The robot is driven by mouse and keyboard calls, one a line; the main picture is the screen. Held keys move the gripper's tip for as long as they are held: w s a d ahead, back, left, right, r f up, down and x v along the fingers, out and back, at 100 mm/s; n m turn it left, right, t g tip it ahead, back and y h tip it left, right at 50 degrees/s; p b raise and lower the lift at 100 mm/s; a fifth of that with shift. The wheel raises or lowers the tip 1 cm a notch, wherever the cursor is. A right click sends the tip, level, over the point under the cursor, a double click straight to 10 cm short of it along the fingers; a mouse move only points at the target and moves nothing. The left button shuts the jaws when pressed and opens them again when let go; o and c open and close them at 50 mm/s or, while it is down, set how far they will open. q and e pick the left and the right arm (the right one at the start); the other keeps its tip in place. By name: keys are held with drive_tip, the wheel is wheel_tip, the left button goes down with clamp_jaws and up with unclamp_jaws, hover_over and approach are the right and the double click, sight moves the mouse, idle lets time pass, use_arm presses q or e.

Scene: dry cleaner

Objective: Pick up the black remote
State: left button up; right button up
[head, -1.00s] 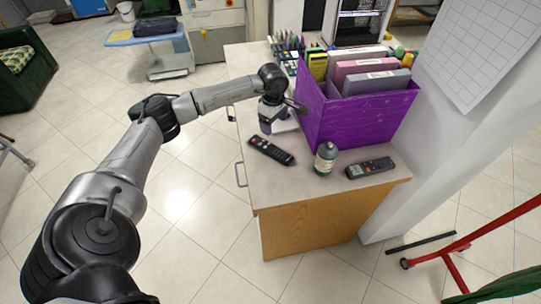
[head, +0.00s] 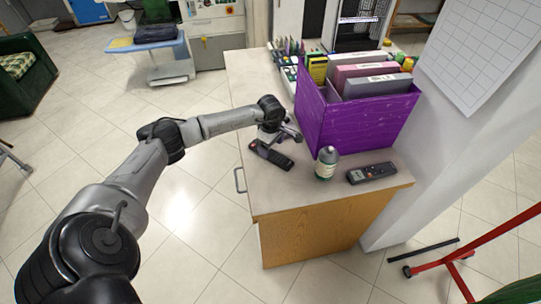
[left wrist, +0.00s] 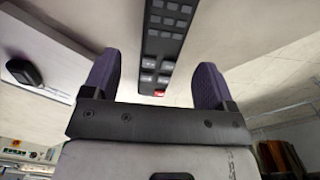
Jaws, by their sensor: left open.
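A black remote (head: 276,157) with a red button lies near the left edge of the counter in the head view. My left gripper (head: 274,140) is just over its far end. In the left wrist view the remote (left wrist: 165,45) lies between the two purple fingers of my open left gripper (left wrist: 158,62), with a gap on both sides. I cannot tell how far above it the fingers are. A second dark remote (head: 372,173) lies at the right front of the counter. My right gripper is not in view.
A bottle (head: 327,161) stands between the two remotes. A purple box (head: 355,125) of binders stands close to the right of my left gripper. The counter (head: 300,192) is bare along its front edge. Several markers stand at the back.

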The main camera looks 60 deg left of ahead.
sight(271, 153)
use_arm(q)
wheel_tip(271, 153, down, 4)
drive_tip(key=shift+s+r+b, duration=0.1)
drive_tip(key=shift+r+b, duration=0.05)
drive_tip(key=shift+b, duration=0.15)
drive_tip(key=shift+r, duration=0.1)
drive_tip(key=c, duration=1.1)
